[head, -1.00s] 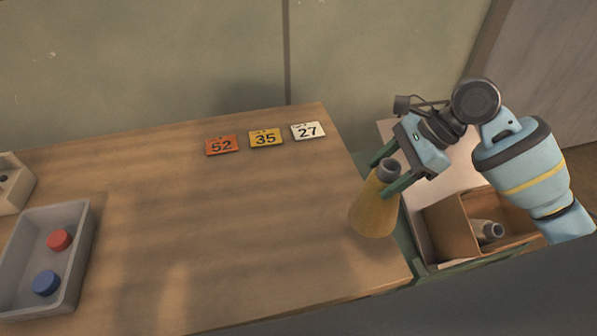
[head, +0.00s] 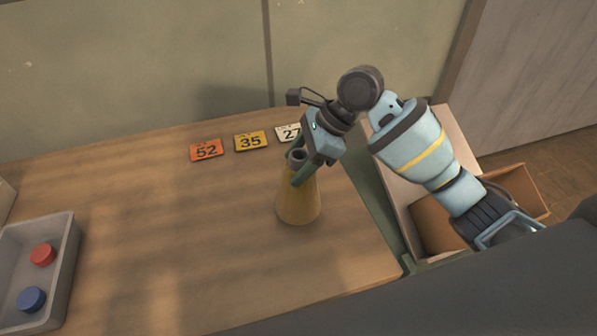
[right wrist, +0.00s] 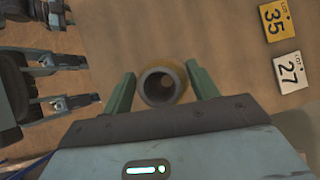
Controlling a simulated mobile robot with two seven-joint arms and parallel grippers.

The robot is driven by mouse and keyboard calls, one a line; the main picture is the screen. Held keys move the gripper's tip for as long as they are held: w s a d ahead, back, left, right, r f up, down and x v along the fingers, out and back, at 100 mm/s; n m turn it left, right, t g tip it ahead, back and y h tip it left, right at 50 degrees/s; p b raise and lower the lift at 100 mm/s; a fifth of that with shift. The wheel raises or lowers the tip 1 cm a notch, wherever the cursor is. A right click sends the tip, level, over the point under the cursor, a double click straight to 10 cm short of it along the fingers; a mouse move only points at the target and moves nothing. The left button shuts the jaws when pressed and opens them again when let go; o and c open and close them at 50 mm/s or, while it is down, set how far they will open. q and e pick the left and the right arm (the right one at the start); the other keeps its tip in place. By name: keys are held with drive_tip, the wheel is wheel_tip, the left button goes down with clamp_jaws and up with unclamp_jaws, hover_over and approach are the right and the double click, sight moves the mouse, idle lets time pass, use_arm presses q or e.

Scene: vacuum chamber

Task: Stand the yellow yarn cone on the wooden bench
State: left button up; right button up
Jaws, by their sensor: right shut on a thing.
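The yellow yarn cone (head: 298,205) is upright over the right part of the wooden bench (head: 150,230). I cannot tell whether its base touches the wood. My right gripper (head: 300,168) is shut on the cone near its narrow top. In the right wrist view, the cone's grey open tip (right wrist: 160,86) sits between the two green fingers. My left gripper (right wrist: 85,82) shows at the left edge of the right wrist view, its fingers apart and empty. It is not visible in the head view.
Number tags 52 (head: 206,150), 35 (head: 251,141) and 27 (head: 288,132) lie behind the cone. A grey tray (head: 66,262) with a red and a blue disc is at the left. A cardboard box (head: 432,225) stands beyond the bench's right edge. The bench middle is clear.

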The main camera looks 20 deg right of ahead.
drive_tip(key=shift+f, duration=1.65)
drive_tip(key=o, duration=1.3)
drive_tip(key=shift+f, duration=0.15)
drive_tip(key=v, duration=1.2)
